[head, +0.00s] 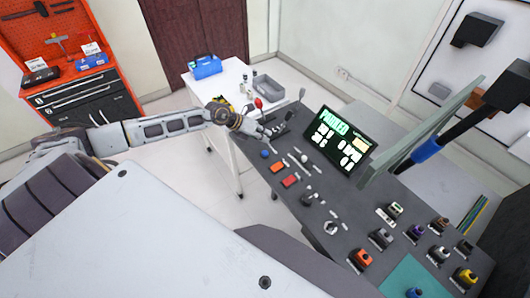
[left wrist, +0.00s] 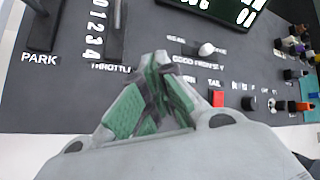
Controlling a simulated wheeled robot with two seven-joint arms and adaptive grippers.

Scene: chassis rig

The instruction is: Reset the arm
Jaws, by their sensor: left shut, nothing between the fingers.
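My left arm (head: 150,130) reaches in from the left in the head view. My left gripper (head: 262,131) is over the left part of the dark control panel (head: 345,215). In the left wrist view my left gripper (left wrist: 158,65) is shut with its green-padded fingers together and nothing between them. It is above the panel near the "THROTTLE" lettering and a slot with numbers. Whether the fingertips touch the panel I cannot tell. My right gripper is in neither view.
A lit screen (head: 340,138) stands on the panel. Buttons, switches and coloured knobs spread to the right, with a red button (head: 291,181) close by. A white table (head: 225,80) holds a blue box (head: 206,67) and a grey bin (head: 268,88). A red tool cabinet (head: 75,75) stands at the far left.

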